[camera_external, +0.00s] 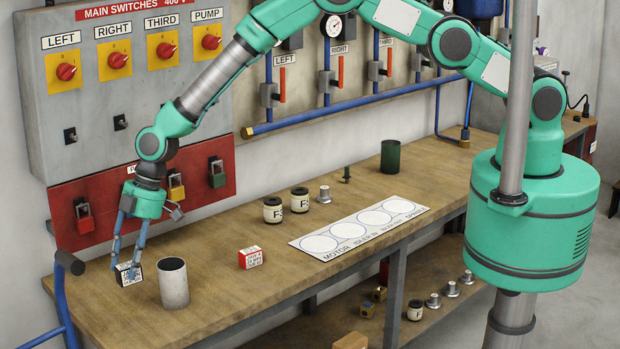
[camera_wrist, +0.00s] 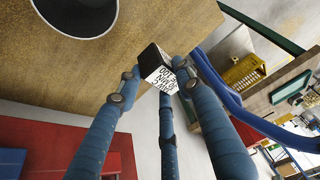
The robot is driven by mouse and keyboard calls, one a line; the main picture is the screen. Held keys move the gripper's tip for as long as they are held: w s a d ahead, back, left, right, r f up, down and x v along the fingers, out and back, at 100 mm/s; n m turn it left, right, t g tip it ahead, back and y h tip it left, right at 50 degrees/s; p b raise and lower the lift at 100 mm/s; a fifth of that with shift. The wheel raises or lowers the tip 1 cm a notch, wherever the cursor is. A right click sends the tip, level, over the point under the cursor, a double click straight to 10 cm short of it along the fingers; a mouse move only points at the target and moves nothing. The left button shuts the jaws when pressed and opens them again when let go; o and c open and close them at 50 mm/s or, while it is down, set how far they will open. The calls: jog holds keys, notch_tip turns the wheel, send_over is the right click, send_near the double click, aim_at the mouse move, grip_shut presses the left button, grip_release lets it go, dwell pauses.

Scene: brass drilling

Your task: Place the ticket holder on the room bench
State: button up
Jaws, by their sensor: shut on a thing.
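My gripper (camera_external: 128,268) is at the left end of the wooden bench (camera_external: 215,285). Its blue fingers (camera_wrist: 160,85) are shut on a small black block with a white printed face (camera_external: 130,278). The block also shows between the fingertips in the wrist view (camera_wrist: 158,70), near the bench edge. I cannot tell whether its underside touches the bench top. No label names the ticket holder; the held block may be it. A grey open cylinder (camera_external: 173,285) stands upright just right of the block, apart from it.
A red block with a white printed face (camera_external: 250,258) sits farther right. A red lock panel (camera_external: 140,195) is behind. Bench top between the red block and jars is clear.

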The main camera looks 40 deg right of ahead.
jog(key=w+d+r+m+b, duration=0.1)
jog(key=w+d, duration=0.4)
jog(key=d, duration=0.5)
jog(key=w+d+r+m+b, duration=0.1)
jog(key=w+d+b, duration=0.1)
jog(key=w+d, duration=0.5)
jog(key=s+d+r+m+t+h+b, duration=0.15)
jog(key=d+m+b, duration=0.25)
jog(key=d, duration=2.2)
jog(key=s+d+m+t+b, duration=0.1)
jog(key=d+m+t+b, duration=0.2)
jog(key=d, duration=2.4)
jog(key=s+d+f+m+h+b, duration=0.1)
jog(key=s+d+m+b, duration=0.15)
jog(key=d, duration=0.55)
jog(key=s+d+f+m+b, duration=0.1)
jog(key=s+d+b, duration=0.15)
jog(key=d, duration=0.55)
jog(key=s+d+f+m+h+b, duration=0.1)
jog(key=s+d+f+b, duration=0.15)
jog(key=d, duration=0.55)
jog(key=s+d+f+m+b, duration=0.2)
jog(key=s+d, duration=0.5)
jog(key=s, duration=0.1)
jog(key=s+d+f+m+h+b, duration=0.1)
jog(key=s+d+f+b, duration=0.1)
jog(key=s+d, duration=0.6)
jog(key=shift+s+d+m+b, duration=0.35)
jog(key=shift+s+b, duration=0.1)
jog(key=shift+b, duration=0.2)
